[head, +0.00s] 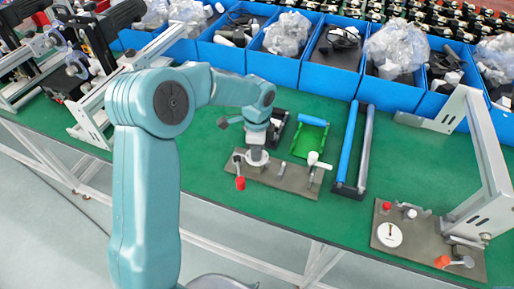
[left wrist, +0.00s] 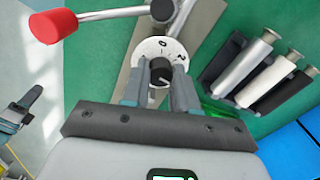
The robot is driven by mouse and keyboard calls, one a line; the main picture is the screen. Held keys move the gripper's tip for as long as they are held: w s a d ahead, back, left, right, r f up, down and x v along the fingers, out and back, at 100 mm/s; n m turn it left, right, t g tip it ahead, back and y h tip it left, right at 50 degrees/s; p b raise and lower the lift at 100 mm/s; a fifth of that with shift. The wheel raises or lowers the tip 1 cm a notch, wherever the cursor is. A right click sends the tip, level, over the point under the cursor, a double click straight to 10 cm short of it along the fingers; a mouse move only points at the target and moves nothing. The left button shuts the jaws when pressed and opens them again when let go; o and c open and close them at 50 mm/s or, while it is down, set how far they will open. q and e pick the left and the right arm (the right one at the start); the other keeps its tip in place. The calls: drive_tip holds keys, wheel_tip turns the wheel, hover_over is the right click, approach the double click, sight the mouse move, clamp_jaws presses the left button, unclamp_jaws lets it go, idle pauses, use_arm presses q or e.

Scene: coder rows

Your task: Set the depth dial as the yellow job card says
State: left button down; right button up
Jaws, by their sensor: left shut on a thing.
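The depth dial (head: 257,158) is a white disc on a grey-brown plate (head: 290,178) near the table's front. In the left wrist view the dial (left wrist: 153,46) shows the marks 0 and 2 on its far side; the rest is partly hidden by the fingers. My left gripper (head: 256,146) reaches down over the dial. In the left wrist view the left gripper (left wrist: 158,88) is shut on the dial's dark round knob (left wrist: 160,70), one finger on each side. I cannot make out a pointer. No readable yellow job card shows.
A red-knobbed lever (head: 240,182) and a white-knobbed lever (head: 313,158) stand on the same plate, close to the gripper. A rack with blue and grey rollers (head: 347,150) lies to the right. Blue bins (head: 330,82) line the back. Another dial (head: 390,235) sits under a white frame.

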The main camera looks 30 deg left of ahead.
use_arm(q)
drive_tip(key=c, duration=0.9)
unclamp_jaws()
drive_tip(key=shift+r, duration=0.1)
wheel_tip(320, 180, up, 16)
drive_tip(key=shift+r, duration=0.1)
